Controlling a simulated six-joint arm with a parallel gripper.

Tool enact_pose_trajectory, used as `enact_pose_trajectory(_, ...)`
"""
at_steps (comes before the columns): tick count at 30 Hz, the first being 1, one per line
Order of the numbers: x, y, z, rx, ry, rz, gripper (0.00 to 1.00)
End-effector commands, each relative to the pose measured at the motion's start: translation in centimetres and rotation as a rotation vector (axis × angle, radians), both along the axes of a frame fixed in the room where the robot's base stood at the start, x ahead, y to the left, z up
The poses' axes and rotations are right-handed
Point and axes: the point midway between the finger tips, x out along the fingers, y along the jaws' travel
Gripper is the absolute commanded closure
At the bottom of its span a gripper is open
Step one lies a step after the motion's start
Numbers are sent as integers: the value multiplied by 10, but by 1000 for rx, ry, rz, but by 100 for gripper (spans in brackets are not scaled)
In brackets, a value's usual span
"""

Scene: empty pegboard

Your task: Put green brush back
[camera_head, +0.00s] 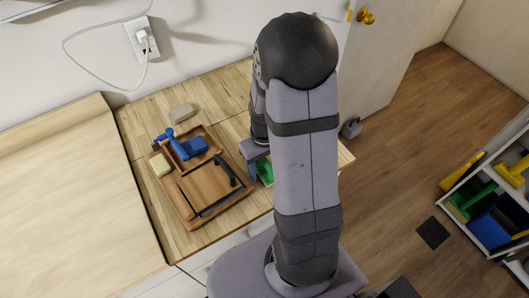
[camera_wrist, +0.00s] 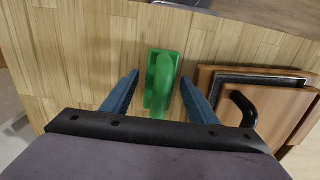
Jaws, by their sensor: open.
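The green brush (camera_wrist: 161,84) lies on the wooden tabletop in the wrist view, its long handle pointing toward me. In the head view the green brush (camera_head: 265,171) shows partly behind my arm, just right of the brown tray. My gripper (camera_wrist: 160,79) is open, with one blue-grey finger on each side of the brush. The fingers appear apart from it; how high they are above the table I cannot tell. In the head view my gripper is mostly hidden by my arm.
A white shelf (camera_head: 491,170) at right holds yellow, green and blue items. A door stands behind.

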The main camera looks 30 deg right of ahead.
Motion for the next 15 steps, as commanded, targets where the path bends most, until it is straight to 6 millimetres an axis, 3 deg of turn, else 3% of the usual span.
enact_pose_trajectory(5,1,0,17,-2,-5,0,47)
enact_pose_trajectory(15,2,0,71,-2,-7,0,47)
